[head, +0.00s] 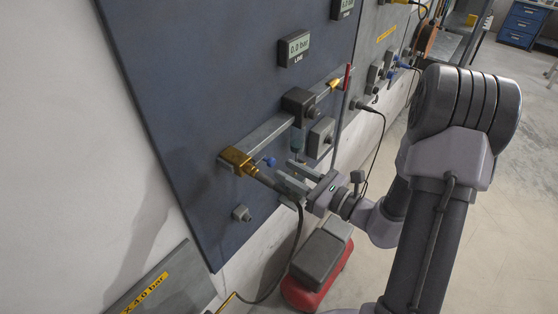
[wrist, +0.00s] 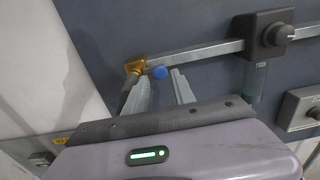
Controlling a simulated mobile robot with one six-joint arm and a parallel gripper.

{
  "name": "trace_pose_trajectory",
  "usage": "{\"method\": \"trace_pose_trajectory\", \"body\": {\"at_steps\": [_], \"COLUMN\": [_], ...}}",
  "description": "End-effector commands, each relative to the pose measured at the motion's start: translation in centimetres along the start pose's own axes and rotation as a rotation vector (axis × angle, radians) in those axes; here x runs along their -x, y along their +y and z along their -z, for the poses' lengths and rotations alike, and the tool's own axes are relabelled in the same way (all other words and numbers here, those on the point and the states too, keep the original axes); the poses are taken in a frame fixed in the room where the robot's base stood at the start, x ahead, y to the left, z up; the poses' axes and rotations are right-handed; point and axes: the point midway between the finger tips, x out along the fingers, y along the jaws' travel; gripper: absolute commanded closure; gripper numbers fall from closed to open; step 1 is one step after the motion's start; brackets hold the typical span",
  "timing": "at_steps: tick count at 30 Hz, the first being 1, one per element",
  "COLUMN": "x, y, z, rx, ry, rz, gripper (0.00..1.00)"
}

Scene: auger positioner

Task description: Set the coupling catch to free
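A brass coupling block (head: 238,161) sits at the lower left end of the metal rail on the dark blue panel, with a black hose running from it. It also shows in the wrist view (wrist: 134,66). A small blue knob (head: 270,162) sits beside the brass block; in the wrist view the knob (wrist: 160,72) appears between my fingertips. I cannot tell which part is the coupling catch or how it is set. My gripper (head: 284,174) is open and empty in front of the panel, close to the knob; its fingers also show in the wrist view (wrist: 160,82).
A black block with a knob (head: 298,103) and a grey box (head: 320,138) are on the panel right of the coupling. A display reading 0.0 bar (head: 294,48) is above. A red and grey machine (head: 318,258) stands on the floor below. The hose hangs near my gripper.

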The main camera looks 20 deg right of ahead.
Motion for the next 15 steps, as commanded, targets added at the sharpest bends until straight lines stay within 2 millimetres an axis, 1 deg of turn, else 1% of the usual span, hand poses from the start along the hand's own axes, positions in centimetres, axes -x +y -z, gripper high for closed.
{"method": "trace_pose_trajectory", "body": {"at_steps": [1,3,6,10,15], "x": [-1.0,-2.0,-3.0,-3.6,-3.7], "y": [0.2,0.1,0.0,0.1,0.0], "z": [-0.2,-0.1,-0.1,0.0,0.0], "rx": [0.0,0.0,0.0,0.0,0.0], "ry": [0.0,0.0,0.001,0.001,0.001], "rz": [-0.005,-0.003,-0.002,-0.001,-0.001], "gripper": [0.69,0.69,0.69,0.69,0.69]}}
